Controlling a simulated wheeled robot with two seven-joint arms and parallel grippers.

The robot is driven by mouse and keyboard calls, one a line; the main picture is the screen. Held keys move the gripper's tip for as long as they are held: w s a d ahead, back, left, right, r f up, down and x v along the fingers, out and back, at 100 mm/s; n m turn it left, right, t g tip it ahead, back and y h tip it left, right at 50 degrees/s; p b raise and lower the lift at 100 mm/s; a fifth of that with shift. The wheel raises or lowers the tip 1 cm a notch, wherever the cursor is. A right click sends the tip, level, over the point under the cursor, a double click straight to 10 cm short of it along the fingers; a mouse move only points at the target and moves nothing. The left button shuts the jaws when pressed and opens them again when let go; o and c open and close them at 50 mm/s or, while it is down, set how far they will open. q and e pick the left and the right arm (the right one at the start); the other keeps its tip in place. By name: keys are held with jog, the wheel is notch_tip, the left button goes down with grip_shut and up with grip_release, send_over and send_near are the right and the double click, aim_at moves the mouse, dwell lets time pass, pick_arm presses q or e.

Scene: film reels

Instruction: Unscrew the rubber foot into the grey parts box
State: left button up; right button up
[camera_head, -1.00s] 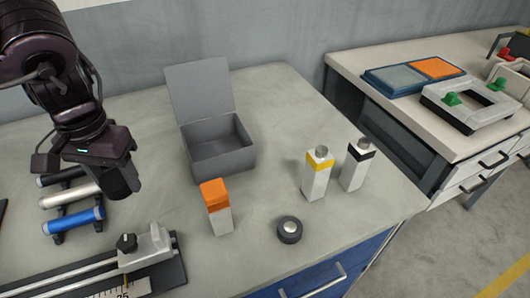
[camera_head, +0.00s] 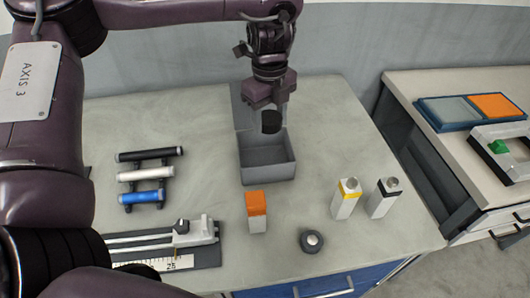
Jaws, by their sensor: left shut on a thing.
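My left gripper (camera_head: 271,108) is shut on a dark round piece, the rubber foot (camera_head: 271,122). It holds the foot above the open grey parts box (camera_head: 267,173). The box stands on the bench with its lid raised behind it, partly hidden by my gripper. The foot appears above the box's opening, apart from its floor. My right gripper cannot be made out.
An orange-topped block (camera_head: 257,212), a round black knob-like piece (camera_head: 311,241), a yellow-banded bottle (camera_head: 346,198) and a black-banded bottle (camera_head: 383,197) stand in front. Rollers (camera_head: 147,176) and a ruler rail (camera_head: 165,244) lie left. A second bench (camera_head: 440,150) is at right.

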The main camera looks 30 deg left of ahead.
pick_arm(q)
jog(key=m, duration=0.1)
jog(key=a+r+m+p, duration=0.1)
jog(key=m, duration=0.1)
jog(key=shift+w+r, duration=0.15)
jog(key=shift+w, duration=0.25)
jog(key=shift+f+m, duration=0.3)
notch_tip(320, 180, down, 15)
jog(key=b, duration=0.3)
jog(key=shift+f, duration=0.15)
notch_tip(320, 180, down, 4)
jog(key=shift+r+b, duration=0.15)
jog(key=shift+b, duration=0.4)
jog(key=shift+w+a+f, duration=0.1)
jog(key=shift+f, duration=0.15)
pick_arm(e)
jog(key=shift+s+d+f, duration=0.15)
jog(key=shift+s+f, duration=0.15)
jog(key=shift+f, duration=0.3)
jog(key=shift+s+d+f, duration=0.15)
jog(key=shift+s+f, duration=0.15)
jog(key=shift+f, duration=0.3)
pick_arm(q)
jog(key=shift+f, duration=0.1)
jog(key=shift+f, duration=0.1)
jog(key=o, duration=1.1)
jog(key=shift+c, duration=0.2)
pick_arm(e)
jog(key=shift+d, duration=0.15)
